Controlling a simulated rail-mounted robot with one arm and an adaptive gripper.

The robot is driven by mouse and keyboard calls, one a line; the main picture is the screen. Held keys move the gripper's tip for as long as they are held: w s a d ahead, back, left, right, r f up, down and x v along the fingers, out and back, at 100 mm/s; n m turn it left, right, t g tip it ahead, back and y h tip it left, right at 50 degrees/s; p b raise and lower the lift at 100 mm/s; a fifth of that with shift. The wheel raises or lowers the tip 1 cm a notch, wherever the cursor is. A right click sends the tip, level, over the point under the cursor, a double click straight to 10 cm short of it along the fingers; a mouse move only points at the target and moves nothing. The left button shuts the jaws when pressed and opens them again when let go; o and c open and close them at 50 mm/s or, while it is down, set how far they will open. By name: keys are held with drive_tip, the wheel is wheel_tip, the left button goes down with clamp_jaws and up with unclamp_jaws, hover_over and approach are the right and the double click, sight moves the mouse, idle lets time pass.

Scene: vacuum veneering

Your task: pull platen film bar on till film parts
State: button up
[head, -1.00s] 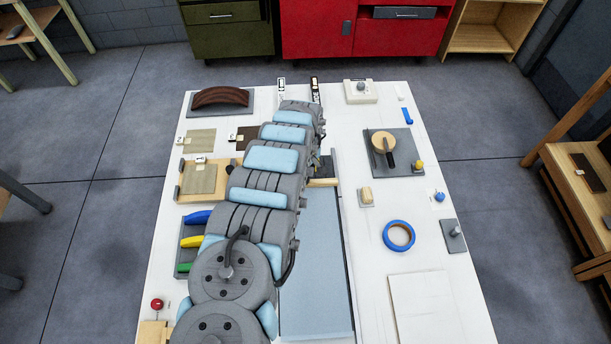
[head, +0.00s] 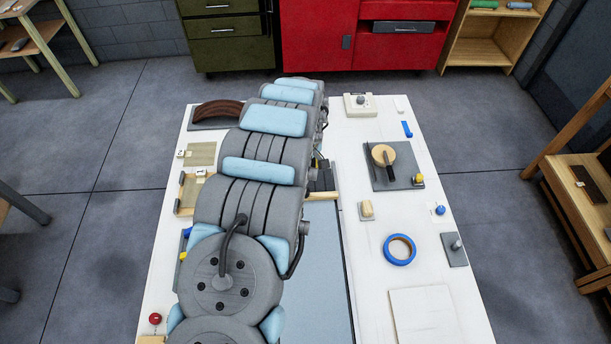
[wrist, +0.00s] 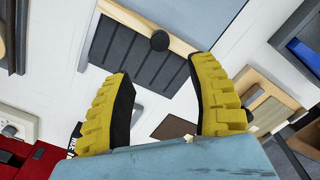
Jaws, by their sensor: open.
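The film bar is a pale wooden strip (wrist: 185,45) with a round black knob (wrist: 160,40) on it, seen in the wrist view. It lies along the edge of the dark grooved platen (wrist: 140,60). In the head view the bar (head: 322,196) and the platen (head: 322,177) show only partly beside my arm. Light blue film (head: 328,275) lies flat on the near side of the bar, and a piece shows in the wrist view (wrist: 195,15). My gripper (wrist: 161,72) has its yellow fingers spread, with nothing between them. The knob appears beyond the fingertips. My arm hides the gripper in the head view.
A curved brown form (head: 217,112) and wooden tray (head: 187,200) lie left of my arm. On the right are a round wooden-topped tool on a grey plate (head: 380,180), a blue tape ring (head: 399,250) and a pale board (head: 425,313). The white table (head: 352,150) has bare patches between them.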

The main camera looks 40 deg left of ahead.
drive_tip(key=shift+d+r, duration=0.1)
drive_tip(key=shift+r, duration=0.45)
